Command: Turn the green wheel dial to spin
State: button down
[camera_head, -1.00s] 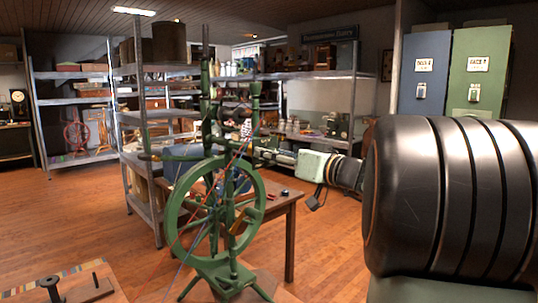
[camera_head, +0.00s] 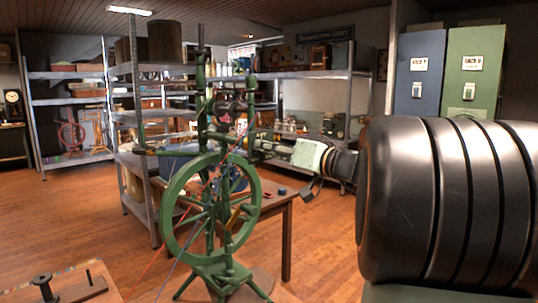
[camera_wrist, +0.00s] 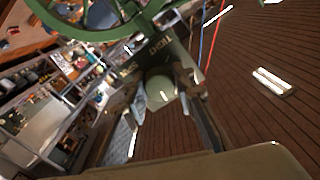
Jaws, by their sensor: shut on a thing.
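A green spinning wheel with upright posts stands centre left in the head view. Its large spoked wheel (camera_head: 254,187) faces me, and its rim also shows at the top of the wrist view (camera_wrist: 90,35). My gripper (camera_head: 262,145) is at the upper right of the wheel, beside the green frame. In the wrist view my gripper (camera_wrist: 162,100) has its fingers on both sides of a rounded green knob (camera_wrist: 161,91), shut on it. The finger contact is partly in shadow.
A wooden table (camera_head: 287,205) stands behind the wheel. Metal shelves (camera_head: 140,185) hold goods at the back and left. Blue (camera_head: 421,75) and green (camera_head: 470,75) cabinets stand at the right. Red and blue threads cross the wheel. Open wooden floor lies at the left.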

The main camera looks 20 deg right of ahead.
jog(key=m+b, duration=0.3)
jog(key=m, duration=0.2)
jog(key=shift+f, duration=0.1)
jog(key=m, duration=0.5)
jog(key=shift+m+b, duration=0.4)
jog(key=m+p, duration=0.1)
jog(key=m, duration=0.4)
jog(key=shift+m, duration=0.3)
jog(key=m+p, duration=0.2)
jog(key=m, duration=0.3)
jog(key=shift+p, duration=0.4)
jog(key=shift+m, duration=0.3)
jog(key=c, duration=1.6)
grip_release()
